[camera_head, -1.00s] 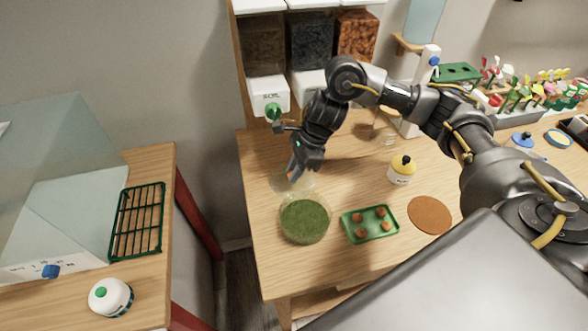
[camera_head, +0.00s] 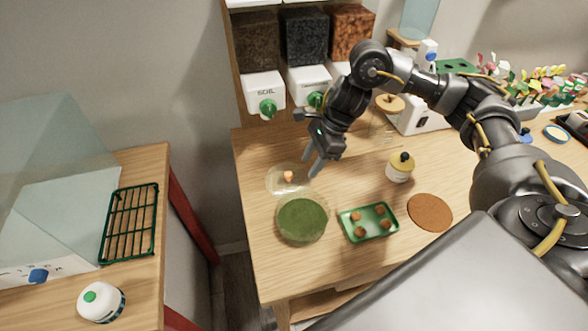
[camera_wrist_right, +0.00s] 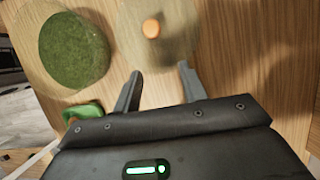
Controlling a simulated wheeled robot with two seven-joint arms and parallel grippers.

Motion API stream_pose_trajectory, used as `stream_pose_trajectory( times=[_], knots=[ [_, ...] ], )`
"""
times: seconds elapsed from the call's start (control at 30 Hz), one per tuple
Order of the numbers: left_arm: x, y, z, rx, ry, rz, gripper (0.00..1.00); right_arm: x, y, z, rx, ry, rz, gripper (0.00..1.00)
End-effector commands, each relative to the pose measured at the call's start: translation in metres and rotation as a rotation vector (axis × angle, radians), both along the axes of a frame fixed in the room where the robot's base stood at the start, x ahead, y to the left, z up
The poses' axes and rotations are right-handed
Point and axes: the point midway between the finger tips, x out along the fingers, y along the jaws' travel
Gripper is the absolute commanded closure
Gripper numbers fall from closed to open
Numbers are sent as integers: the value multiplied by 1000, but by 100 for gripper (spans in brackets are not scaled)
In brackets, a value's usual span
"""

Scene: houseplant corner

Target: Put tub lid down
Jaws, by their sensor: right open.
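The tub lid (camera_head: 272,181) is a clear round disc with an orange knob. It lies flat on the wooden table, behind the tub (camera_head: 302,218) of green material. In the right wrist view the lid (camera_wrist_right: 178,32) is just beyond my fingertips, with the tub (camera_wrist_right: 74,50) to its left. My right gripper (camera_head: 313,164) is open and empty, to the right of the lid's knob and apart from it. Its two fingers (camera_wrist_right: 158,82) show spread in the right wrist view. My left gripper is not in view.
A green tray (camera_head: 349,228) with several brown lumps, a brown round mat (camera_head: 430,212) and a yellow-topped bottle (camera_head: 399,169) stand to the right. Dispensers with green knobs (camera_head: 268,108) hang behind. A glass jar (camera_head: 383,125) stands near my right arm.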

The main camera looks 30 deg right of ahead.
Motion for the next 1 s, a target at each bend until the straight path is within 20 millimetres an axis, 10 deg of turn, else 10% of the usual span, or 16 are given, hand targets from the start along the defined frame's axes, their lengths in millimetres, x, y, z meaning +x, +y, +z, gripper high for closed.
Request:
stream_pose_trajectory(
  times=[0.4, 1.0],
  knots=[
    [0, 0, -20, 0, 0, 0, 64, -16, -62, -1, 0, -1, 0, 58],
    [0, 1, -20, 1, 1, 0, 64, -17, -65, 0, 0, 1, 1, 58]
  ],
)
